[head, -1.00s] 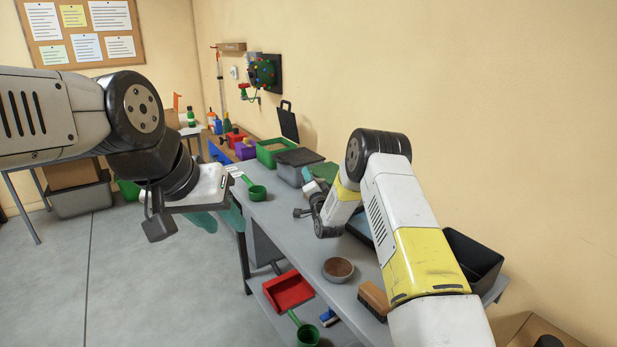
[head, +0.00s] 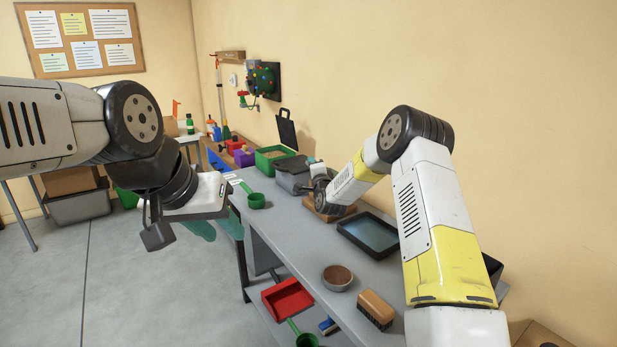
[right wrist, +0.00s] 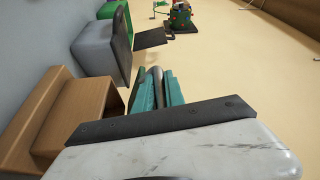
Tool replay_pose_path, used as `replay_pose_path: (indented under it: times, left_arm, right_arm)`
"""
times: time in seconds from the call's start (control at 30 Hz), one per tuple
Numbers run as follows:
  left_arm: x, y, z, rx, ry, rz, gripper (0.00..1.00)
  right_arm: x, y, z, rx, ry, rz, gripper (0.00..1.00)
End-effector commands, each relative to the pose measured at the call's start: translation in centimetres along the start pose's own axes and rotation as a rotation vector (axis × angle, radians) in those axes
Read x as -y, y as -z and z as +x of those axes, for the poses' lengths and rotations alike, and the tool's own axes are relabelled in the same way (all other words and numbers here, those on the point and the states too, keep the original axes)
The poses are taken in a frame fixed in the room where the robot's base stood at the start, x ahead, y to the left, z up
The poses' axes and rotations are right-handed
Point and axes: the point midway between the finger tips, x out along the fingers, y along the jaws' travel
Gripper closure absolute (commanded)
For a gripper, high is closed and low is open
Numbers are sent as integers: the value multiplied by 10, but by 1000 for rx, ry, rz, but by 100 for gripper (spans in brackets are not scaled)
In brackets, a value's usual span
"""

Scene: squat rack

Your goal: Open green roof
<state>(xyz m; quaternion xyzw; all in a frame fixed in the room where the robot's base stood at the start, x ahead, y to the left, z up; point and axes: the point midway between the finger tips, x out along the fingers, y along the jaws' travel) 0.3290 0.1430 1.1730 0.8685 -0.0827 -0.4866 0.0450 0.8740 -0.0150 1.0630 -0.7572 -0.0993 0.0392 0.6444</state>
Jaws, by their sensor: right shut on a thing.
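A brown wooden house-like box on a base stands on the bench under my right arm; its base (head: 325,211) shows in the head view, and the box (right wrist: 75,115) is left of my right gripper in the right wrist view. A thin dark-green edge (right wrist: 139,78), apparently the green roof, shows at the fingertips of my right gripper (right wrist: 158,86). The teal fingers are shut on it, with a grey rounded strip visible between them. Most of the roof is hidden by gripper and arm. My left gripper (head: 217,227) is open and empty, left of the bench.
A grey box (head: 290,184) and a green open-lidded bin (head: 273,162) stand behind the house. A green scoop (head: 256,201) lies at the left bench edge. The wall is behind.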

Motion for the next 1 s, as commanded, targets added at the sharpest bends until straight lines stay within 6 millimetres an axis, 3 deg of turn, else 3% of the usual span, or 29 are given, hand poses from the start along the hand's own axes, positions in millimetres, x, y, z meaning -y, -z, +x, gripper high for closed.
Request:
replay_pose_path:
  times: [0.2,0.5,0.8,1.0]
  left_arm:
    - [0,0,0,0,0,0,64]
    - [0,0,0,0,0,0,64]
    - [0,0,0,0,0,0,64]
    - [0,0,0,0,0,0,64]
  right_arm:
    - [25,29,10,-8,-76,191,100]
    - [47,67,26,-7,-183,454,100]
    - [56,102,41,-6,-278,679,100]
    - [56,116,47,-3,-303,735,100]
